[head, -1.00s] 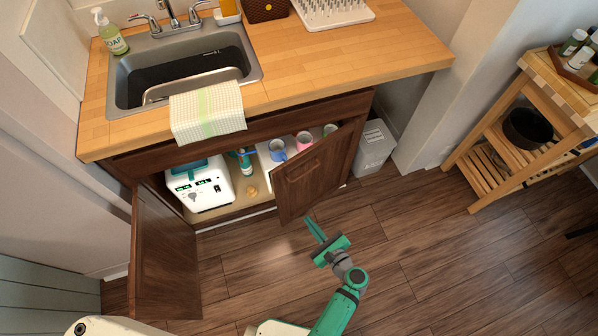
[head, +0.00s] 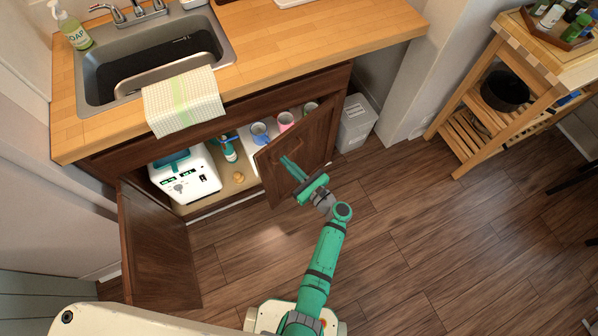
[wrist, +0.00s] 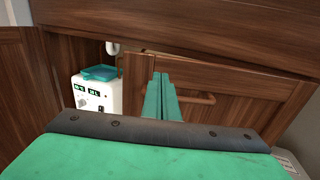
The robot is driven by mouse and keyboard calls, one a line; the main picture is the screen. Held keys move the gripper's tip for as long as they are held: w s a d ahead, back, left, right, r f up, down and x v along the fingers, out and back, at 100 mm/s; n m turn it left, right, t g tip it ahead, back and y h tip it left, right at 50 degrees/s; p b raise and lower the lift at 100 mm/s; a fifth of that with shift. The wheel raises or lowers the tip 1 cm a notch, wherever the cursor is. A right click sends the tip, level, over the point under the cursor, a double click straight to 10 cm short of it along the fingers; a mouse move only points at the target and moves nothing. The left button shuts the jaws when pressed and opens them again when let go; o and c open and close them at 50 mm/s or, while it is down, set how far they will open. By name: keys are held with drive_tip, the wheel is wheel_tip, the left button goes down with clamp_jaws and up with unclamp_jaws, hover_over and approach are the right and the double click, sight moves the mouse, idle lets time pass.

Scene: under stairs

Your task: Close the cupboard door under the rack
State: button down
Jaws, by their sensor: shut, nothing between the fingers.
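The cupboard under the counter has two dark wood doors. The right door (head: 318,125) stands ajar, its free edge swung out from the frame; it also shows in the wrist view (wrist: 225,84) with its bar handle (wrist: 200,98). My gripper (head: 287,161) is shut and empty, its fingertips over the outer face of this door near the free edge and handle. In the wrist view the fingers (wrist: 161,84) overlap the door beside the handle; I cannot tell if they touch. Only a sliver of the white rack (head: 290,3) shows at the top edge.
The left door (head: 158,250) stands wide open. Inside are a white machine (head: 187,175), a bottle and several mugs (head: 286,121). A grey bin (head: 356,122) stands right of the cupboard. A wooden cart (head: 470,110) is further right. The floor in front is clear.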

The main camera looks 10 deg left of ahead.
sight(273, 149)
drive_tip(key=shift+x, duration=2.25)
